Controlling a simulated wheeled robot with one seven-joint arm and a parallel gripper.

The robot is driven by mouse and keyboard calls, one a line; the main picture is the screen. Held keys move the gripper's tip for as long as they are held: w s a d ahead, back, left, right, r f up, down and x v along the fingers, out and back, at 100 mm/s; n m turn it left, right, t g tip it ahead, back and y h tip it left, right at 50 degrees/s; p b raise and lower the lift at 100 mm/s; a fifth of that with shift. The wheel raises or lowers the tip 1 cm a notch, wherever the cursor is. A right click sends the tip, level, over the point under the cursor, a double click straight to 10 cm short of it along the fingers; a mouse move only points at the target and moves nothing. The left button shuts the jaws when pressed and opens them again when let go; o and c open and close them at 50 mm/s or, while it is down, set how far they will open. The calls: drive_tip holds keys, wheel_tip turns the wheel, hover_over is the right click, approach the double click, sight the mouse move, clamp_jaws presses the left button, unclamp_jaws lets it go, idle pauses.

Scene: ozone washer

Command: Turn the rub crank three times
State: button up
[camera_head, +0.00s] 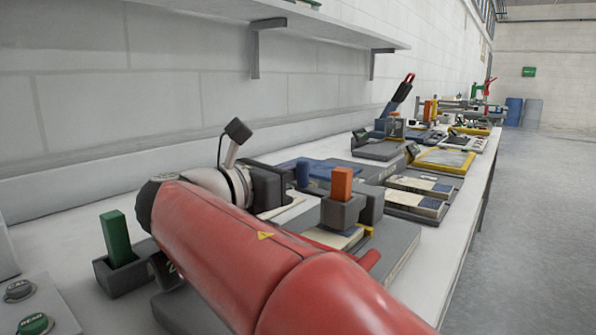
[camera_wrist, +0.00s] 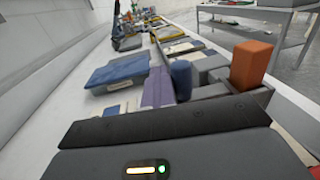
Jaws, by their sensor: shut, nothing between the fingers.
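My gripper (camera_head: 278,186) is the dark end past my pale wrist, low over the bench at the left of the head view. It is shut and empty; its fingertips are hard to make out. Its dark body (camera_wrist: 165,150) fills the bottom of the wrist view. No rub crank can be picked out for certain. A short red piece (camera_head: 370,260) shows beside my red arm, but I cannot tell what it belongs to. My arm hides much of the near bench.
An orange block (camera_head: 341,184) stands in a grey holder right of my gripper; it also shows in the wrist view (camera_wrist: 251,65). Flat trays and devices line the bench (camera_head: 468,222). A shelf (camera_head: 300,27) hangs above.

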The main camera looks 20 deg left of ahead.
drive_tip(key=shift+o, duration=0.4)
drive_tip(key=shift+d, duration=0.45)
drive_tip(key=shift+o, duration=0.4)
drive_tip(key=shift+s+a, duration=0.45)
drive_tip(key=shift+s, duration=0.1)
drive_tip(key=o, duration=0.4)
drive_tip(key=shift+v, duration=1.15)
drive_tip(key=shift+o, duration=0.2)
drive_tip(key=shift+s+a+r, duration=0.1)
drive_tip(key=shift+s+r, duration=0.1)
drive_tip(key=shift+s, duration=0.25)
drive_tip(key=shift+a+v, duration=0.15)
drive_tip(key=shift+v, duration=1)
drive_tip(key=shift+a+v, duration=0.15)
drive_tip(key=shift+v, duration=1)
drive_tip(key=shift+w, duration=0.15)
